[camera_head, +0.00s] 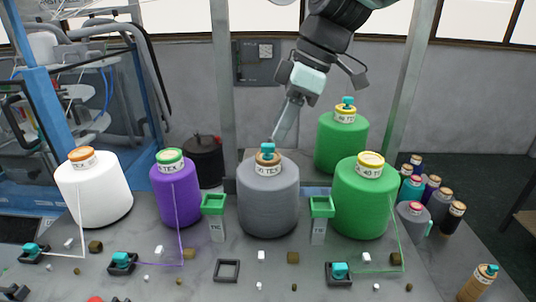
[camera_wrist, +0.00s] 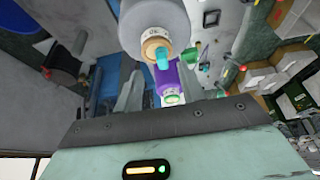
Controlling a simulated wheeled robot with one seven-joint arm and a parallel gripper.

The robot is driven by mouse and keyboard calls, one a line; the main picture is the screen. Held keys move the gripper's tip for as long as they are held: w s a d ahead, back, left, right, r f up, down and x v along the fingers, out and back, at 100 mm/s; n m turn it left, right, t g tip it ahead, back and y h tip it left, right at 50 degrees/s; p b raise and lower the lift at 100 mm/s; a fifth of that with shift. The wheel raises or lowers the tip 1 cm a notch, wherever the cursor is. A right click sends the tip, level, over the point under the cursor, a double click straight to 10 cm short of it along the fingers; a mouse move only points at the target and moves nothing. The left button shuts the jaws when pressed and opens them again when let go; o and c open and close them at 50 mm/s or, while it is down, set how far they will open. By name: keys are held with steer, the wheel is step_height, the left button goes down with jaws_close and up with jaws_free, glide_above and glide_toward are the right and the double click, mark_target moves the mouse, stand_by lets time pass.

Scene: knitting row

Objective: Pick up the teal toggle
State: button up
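A small teal toggle (camera_head: 267,148) stands on the tan cap of the grey cone (camera_head: 268,200) in the middle of the bench. My gripper (camera_head: 278,132) comes down from the upper right, its fingertips just above and right of that toggle. In the wrist view the toggle (camera_wrist: 162,59) shows between the two spread fingers of my gripper (camera_wrist: 163,72), touching neither as far as I can see. Other teal toggles sit on the rear green cone (camera_head: 347,101), in black holders at the left (camera_head: 33,248), centre-left (camera_head: 121,258) and front right (camera_head: 340,270).
A purple cone (camera_head: 175,195) and a white cone (camera_head: 95,192) stand left; a green cone (camera_head: 365,203) stands right. Green-topped posts (camera_head: 214,215) (camera_head: 320,215) flank the grey cone. A metal upright (camera_head: 222,80) rises behind. Several small bottles (camera_head: 440,200) stand right.

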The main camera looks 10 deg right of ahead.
mark_target(270, 144)
steer(key=b+x, duration=0.1)
steer(key=x, duration=0.4)
steer(key=shift+a+r, duration=0.15)
steer(key=shift+s, duration=0.1)
jaws_close()
steer(key=shift+r, duration=0.1)
steer(key=shift+r+b, duration=0.1)
steer(key=shift+b, duration=0.2)
step_height(270, 144, up, 10)
steer(key=b, duration=0.3)
steer(key=shift+f, duration=0.2)
